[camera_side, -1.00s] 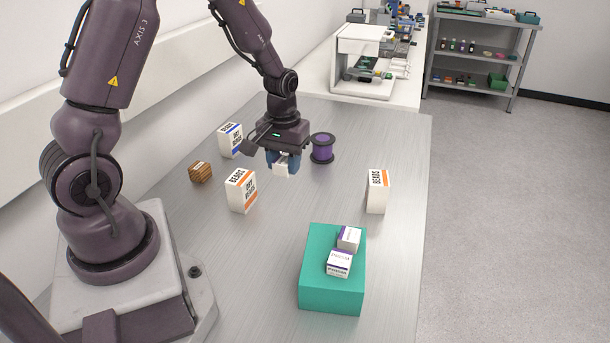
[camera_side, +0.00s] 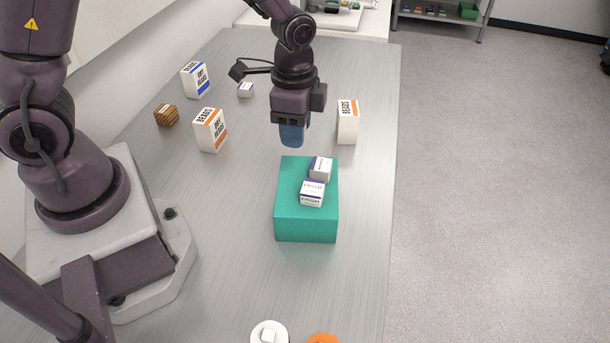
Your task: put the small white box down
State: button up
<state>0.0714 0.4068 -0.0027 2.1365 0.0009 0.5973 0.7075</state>
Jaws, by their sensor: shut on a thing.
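My gripper (camera_side: 292,138) is above the table, just behind the teal block (camera_side: 290,215). Its blue finger faces the camera and covers what is between the jaws. The jaws are shut on the small white box, which this finger hides. Two small white boxes with purple edges, a nearer one (camera_side: 312,194) and a farther one (camera_side: 320,169), lie on top of the teal block. Another small white box (camera_side: 245,90) sits on the table at the back, left of my gripper.
White bead boxes stand at the right (camera_side: 347,124), centre left (camera_side: 210,131) and back left (camera_side: 195,80). A brown block (camera_side: 166,115) is at the left. A white round item (camera_side: 269,335) and an orange one (camera_side: 323,339) show at the bottom edge. Table front of the teal block is clear.

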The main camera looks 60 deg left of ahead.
aim_at(296, 169)
notch_tip(296, 169, down, 7)
jog(key=shift+f, duration=0.15)
jog(key=shift+f, duration=0.1)
dwell(0.3)
jog(key=o, duration=0.9)
notch_tip(296, 169, up, 12)
jog(key=shift+f, duration=0.1)
jog(key=s+a+r+n+t, duration=0.2)
jog(key=s+r+n+t, duration=0.3)
jog(key=s+r+n, duration=0.4)
jog(key=s+r, duration=0.5)
jog(key=r, duration=0.1)
jog(key=shift+a+r+t, duration=0.25)
jog(key=shift+r+t, duration=0.05)
jog(key=shift+r, duration=0.05)
